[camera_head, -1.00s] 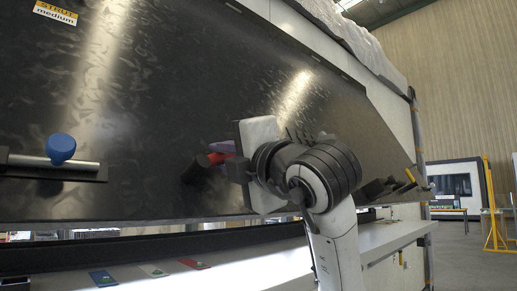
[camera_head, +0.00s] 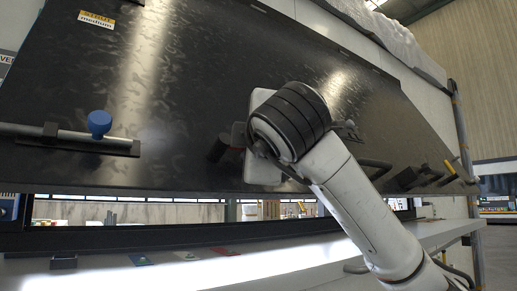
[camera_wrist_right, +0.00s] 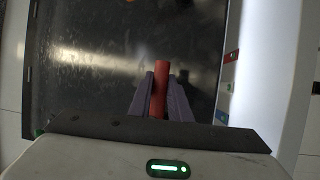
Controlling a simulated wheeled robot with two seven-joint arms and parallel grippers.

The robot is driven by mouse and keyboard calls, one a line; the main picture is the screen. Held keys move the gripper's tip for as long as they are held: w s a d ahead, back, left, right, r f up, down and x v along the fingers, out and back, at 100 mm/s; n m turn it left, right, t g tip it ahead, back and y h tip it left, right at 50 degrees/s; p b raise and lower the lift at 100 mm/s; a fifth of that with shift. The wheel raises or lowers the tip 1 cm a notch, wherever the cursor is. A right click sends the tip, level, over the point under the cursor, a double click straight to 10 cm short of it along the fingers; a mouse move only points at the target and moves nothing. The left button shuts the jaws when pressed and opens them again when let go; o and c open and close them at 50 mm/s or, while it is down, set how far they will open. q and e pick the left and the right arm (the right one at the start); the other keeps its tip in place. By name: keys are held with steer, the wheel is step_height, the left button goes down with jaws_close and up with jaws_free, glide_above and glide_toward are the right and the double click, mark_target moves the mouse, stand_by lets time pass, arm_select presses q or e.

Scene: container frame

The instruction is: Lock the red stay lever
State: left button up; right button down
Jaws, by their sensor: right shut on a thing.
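The red lever (camera_wrist_right: 161,80) stands between the two purple-grey fingers of my right gripper (camera_wrist_right: 160,92) in the right wrist view; the fingers are closed on it. Its lower end is hidden between the fingers. In the head view my right gripper (camera_head: 238,136) is at the lower middle of the large dark glossy panel (camera_head: 200,85), mostly hidden behind my wrist, and the red lever cannot be made out. My left gripper is not in view.
A rod with a blue knob (camera_head: 99,123) is on the panel's left part. A yellow-and-white label (camera_head: 97,19) is near its top. Below the panel is an open gap above a dark sill (camera_head: 110,239). Small coloured cards (camera_head: 187,256) lie on the lit shelf (camera_head: 270,263).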

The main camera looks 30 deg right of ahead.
steer(key=shift+w+f, duration=0.1)
steer(key=shift+f, duration=0.1)
steer(key=c, duration=1.9)
jaws_free()
steer(key=b+v, duration=0.2)
steer(key=v, duration=0.8)
